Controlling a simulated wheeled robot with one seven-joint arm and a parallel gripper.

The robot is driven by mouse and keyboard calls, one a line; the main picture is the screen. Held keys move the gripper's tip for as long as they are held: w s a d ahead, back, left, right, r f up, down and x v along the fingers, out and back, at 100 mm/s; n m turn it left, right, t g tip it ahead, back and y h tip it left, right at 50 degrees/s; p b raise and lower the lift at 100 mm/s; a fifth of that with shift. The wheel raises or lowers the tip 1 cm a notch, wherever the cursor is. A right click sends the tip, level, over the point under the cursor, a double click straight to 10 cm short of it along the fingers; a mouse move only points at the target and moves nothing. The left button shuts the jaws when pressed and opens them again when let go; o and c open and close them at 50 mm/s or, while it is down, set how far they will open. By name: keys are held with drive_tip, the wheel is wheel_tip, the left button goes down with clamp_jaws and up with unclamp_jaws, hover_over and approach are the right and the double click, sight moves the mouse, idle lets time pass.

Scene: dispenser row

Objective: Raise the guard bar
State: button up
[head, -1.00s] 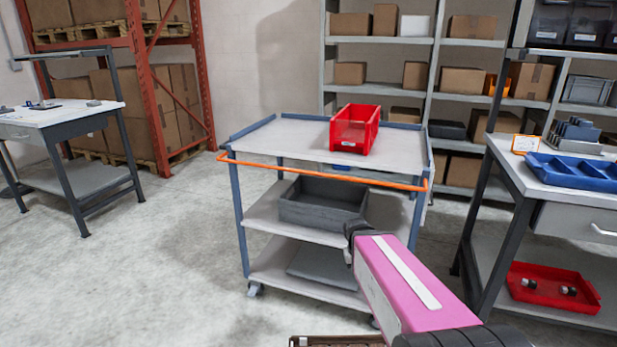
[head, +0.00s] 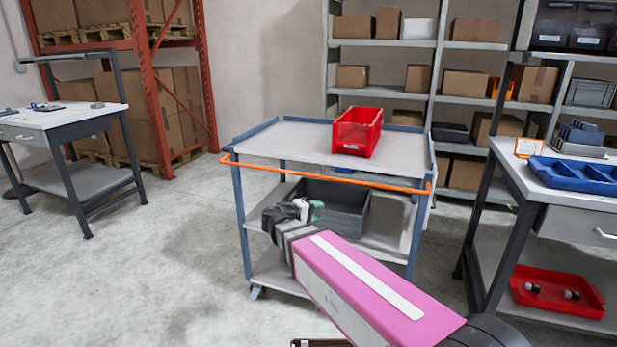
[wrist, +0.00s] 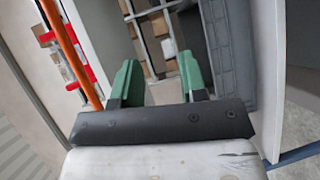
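The orange guard bar (head: 330,177) runs across the front of the trolley (head: 255,140), a little below its top deck. In the wrist view the bar (wrist: 72,50) slants down the left side, outside the fingers. My gripper (head: 314,211) is in front of the trolley, below the bar and near the middle shelf, apart from the bar. In the wrist view its two green fingers (wrist: 157,78) are spread with nothing between them. My pink arm hides part of the lower shelves.
A red bin (head: 357,132) stands on the top deck, and a grey bin (head: 345,215) on the middle shelf behind my gripper. A workbench (head: 530,185) with a blue tray (head: 580,176) stands close on the right. The floor to the left is open.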

sight(307, 176)
drive_tip(key=a+r+n+t+h, duration=0.1)
drive_tip(key=a+r+n+t, duration=0.1)
drive_tip(key=a+r+t, duration=0.5)
drive_tip(key=w+d+r, duration=0.1)
drive_tip(key=w, duration=0.1)
drive_tip(key=w+d+r+g, duration=0.1)
drive_tip(key=w+d, duration=0.1)
drive_tip(key=w+d+r+g, duration=0.1)
drive_tip(key=w, duration=0.2)
drive_tip(key=shift+d+r, duration=0.1)
drive_tip(key=shift+d, duration=0.05)
clamp_jaws()
